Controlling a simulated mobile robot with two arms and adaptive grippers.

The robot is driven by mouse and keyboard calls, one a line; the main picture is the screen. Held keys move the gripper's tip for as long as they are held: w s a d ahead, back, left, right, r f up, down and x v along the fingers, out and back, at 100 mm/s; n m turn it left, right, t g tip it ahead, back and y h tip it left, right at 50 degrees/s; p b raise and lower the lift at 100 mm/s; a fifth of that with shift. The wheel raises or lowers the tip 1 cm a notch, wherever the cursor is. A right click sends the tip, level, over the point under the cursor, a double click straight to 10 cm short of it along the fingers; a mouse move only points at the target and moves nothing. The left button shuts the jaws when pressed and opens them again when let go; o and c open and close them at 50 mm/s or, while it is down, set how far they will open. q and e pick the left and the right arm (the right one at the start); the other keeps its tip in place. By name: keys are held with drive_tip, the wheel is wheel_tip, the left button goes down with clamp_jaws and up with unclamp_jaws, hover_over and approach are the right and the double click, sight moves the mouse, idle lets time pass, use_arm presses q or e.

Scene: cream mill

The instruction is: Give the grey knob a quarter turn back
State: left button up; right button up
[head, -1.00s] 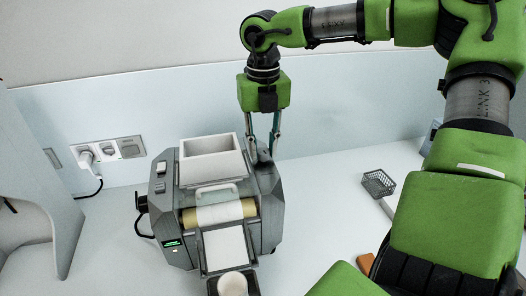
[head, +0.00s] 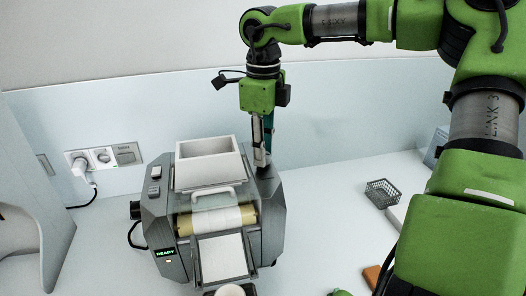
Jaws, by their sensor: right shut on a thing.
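The grey mill (head: 268,212) stands on the white counter, with a white hopper on top, pale rollers and a white plate at its front. My right gripper (head: 262,157) points down at the back right of the mill, beside the hopper (head: 208,165). Its fingers are shut on the grey knob on top of the mill's right side. The fingers hide most of the knob, so its exact angle cannot be read. The small display (head: 165,253) on the mill's left front shows green READY text. My left gripper is not in view.
A wall socket panel (head: 103,158) with a plugged-in cable is at the left. A dark wire basket (head: 382,192) and an orange-brown block (head: 372,276) lie to the right. A white cup (head: 230,291) stands at the mill's front. The counter right of the mill is mostly clear.

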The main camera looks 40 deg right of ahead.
drive_tip(key=shift+n, duration=2.3)
drive_tip(key=o, duration=1.1)
drive_tip(key=shift+d, duration=0.1)
drive_tip(key=shift+r, duration=0.1)
wheel_tip(320, 180, up, 12)
